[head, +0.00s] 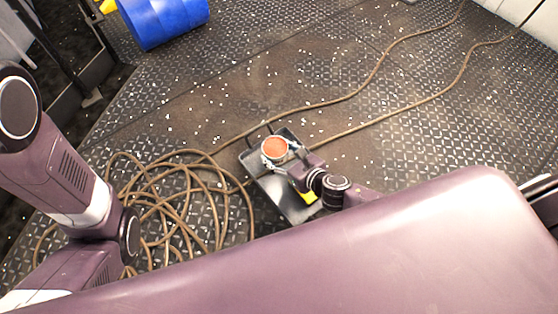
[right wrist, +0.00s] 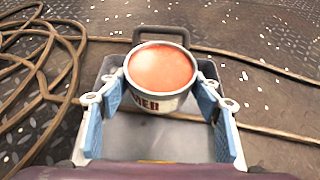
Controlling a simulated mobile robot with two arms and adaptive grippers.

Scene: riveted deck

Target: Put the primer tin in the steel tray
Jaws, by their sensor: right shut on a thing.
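The primer tin (head: 275,146) is a small round can with an orange-red top and a pale label with dark red letters in the right wrist view (right wrist: 160,78). It looks upright. My right gripper (head: 283,152) is shut on it, with blue finger pads on either side of the can in the right wrist view (right wrist: 162,98). The steel tray (head: 261,177), a grey tray with a dark handle, lies under the tin and gripper; its floor shows in the right wrist view (right wrist: 150,140). The tin is over the tray's handle end. I cannot tell whether it touches the floor. My left gripper is out of view.
A brown hose (head: 180,205) lies in loose coils left of the tray, with two runs (head: 375,75) stretching to the upper right. A blue drum (head: 165,20) lies at the top left. The riveted deck (head: 420,130) right of the tray is mostly clear, with white specks.

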